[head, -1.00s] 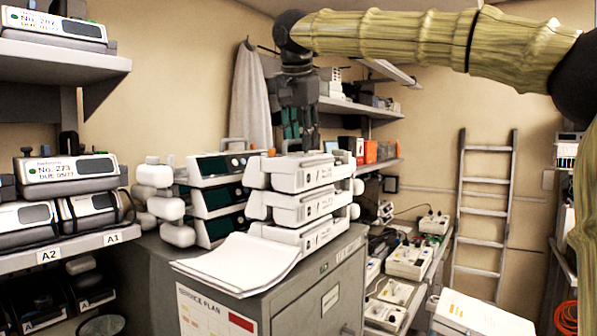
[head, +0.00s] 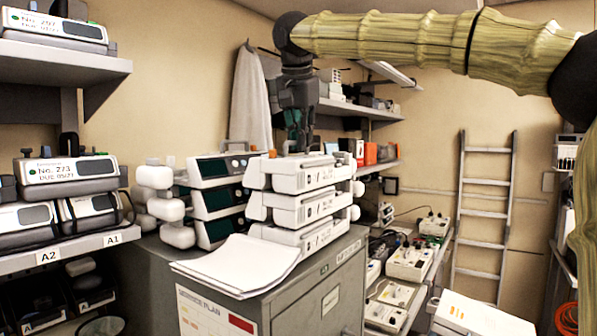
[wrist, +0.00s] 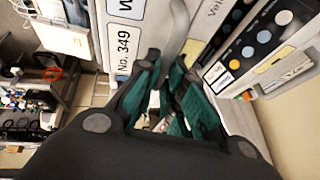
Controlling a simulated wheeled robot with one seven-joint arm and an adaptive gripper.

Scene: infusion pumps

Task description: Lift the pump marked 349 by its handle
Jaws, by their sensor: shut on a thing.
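The pump marked 349 (wrist: 122,38) shows its "No. 349" label beside my fingers in the wrist view. Its grey curved handle (wrist: 176,35) runs down between my green-padded fingers. My gripper (wrist: 165,105) is shut on the handle; the exact contact is partly hidden by the fingers. In the head view my gripper (head: 298,150) points down behind the top white pump (head: 303,173) of the right stack. That pump still sits on the stack. Its number is too small to read there, and its handle is hidden by the fingers.
A stack of teal-fronted pumps (head: 222,200) stands close on the left. Both stacks are on a grey cabinet (head: 325,280), with papers (head: 238,260) at its front. A shelf with pumps 207 (head: 55,25) and 273 (head: 67,172) is at left. A ladder (head: 484,215) leans at right.

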